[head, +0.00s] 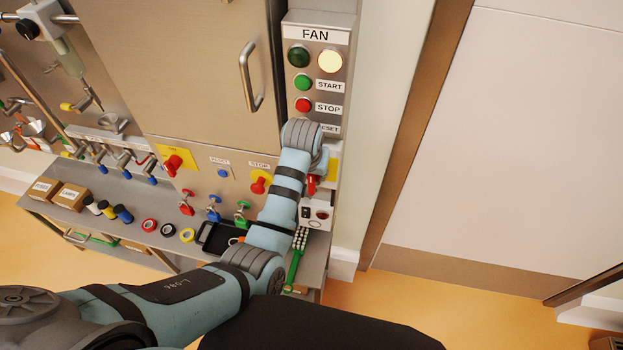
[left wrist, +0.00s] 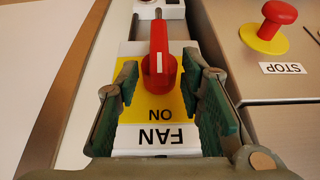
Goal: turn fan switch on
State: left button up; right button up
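The fan switch (left wrist: 160,72) is a red rotary handle with a white line, on a yellow plate (left wrist: 188,102) marked ON, above a white FAN label (left wrist: 160,138). The lettering is upside down in the left wrist view. The handle's long end points away from ON. My left gripper (left wrist: 160,80) is open, its green-padded fingers on either side of the handle with gaps visible. In the head view my left arm hides most of the switch; a red part (head: 311,185) shows beside it. My right gripper is not in view.
The FAN panel (head: 316,34) above has a dark green lamp (head: 299,56), a lit pale lamp (head: 330,61), and START (head: 303,82) and STOP (head: 303,105) buttons. A red STOP knob (left wrist: 279,14) stands close by. A cabinet door handle (head: 249,78) juts out left of the panel.

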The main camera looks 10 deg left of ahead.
pick_arm(q)
notch_tip(320, 180, up, 7)
jog(key=shift+f, duration=0.1)
dwell(0.4)
